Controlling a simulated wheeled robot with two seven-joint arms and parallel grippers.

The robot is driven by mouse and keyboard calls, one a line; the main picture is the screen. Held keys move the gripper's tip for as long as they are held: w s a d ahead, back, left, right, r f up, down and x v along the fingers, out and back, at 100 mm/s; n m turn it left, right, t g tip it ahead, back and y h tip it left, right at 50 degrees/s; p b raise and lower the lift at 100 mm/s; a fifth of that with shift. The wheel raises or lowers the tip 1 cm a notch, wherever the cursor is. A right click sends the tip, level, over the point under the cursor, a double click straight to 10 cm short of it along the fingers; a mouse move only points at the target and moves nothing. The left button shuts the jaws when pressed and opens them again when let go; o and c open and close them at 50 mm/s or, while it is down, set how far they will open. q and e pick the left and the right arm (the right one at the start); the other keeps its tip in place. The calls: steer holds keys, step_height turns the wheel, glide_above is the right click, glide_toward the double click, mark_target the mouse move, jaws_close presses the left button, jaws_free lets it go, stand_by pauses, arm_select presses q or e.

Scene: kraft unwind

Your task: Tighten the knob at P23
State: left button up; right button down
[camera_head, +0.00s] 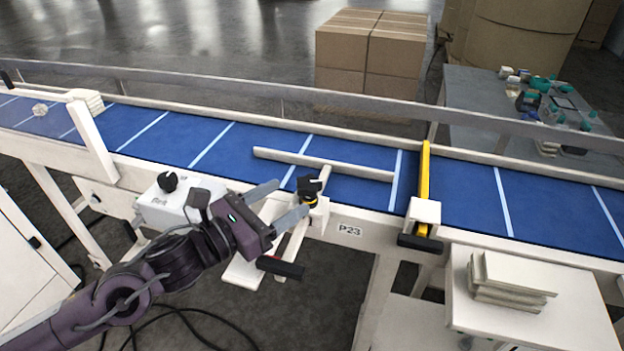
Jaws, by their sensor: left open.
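The P23 label (349,230) is on the near side rail of the blue conveyor. A black knob (309,187) with a white mark on top and a yellow ring below it stands on a white bracket just left of the label. My left gripper (284,202) is open, its two grey fingers pointing right at the knob. The lower fingertip is close to the knob's left side; I cannot tell whether it touches. The upper finger ends left of and above the knob. The right gripper is not in view.
A guide bar (330,165) lies across the conveyor belt (240,150) behind the knob. A black handle (280,267) hangs below. A white box with another black knob (167,182) is at left. A yellow bar (424,185) crosses the rail at right, near stacked pads (510,285).

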mark_target(305, 183)
arm_select(q)
steer(key=p+x, duration=0.1)
steer(key=x, duration=0.4)
steer(key=shift+r+p, duration=0.1)
steer(key=shift+p, duration=0.3)
steer(key=shift+w+d, duration=0.2)
steer(key=shift+d, duration=0.1)
steer(key=shift+w+d, duration=0.1)
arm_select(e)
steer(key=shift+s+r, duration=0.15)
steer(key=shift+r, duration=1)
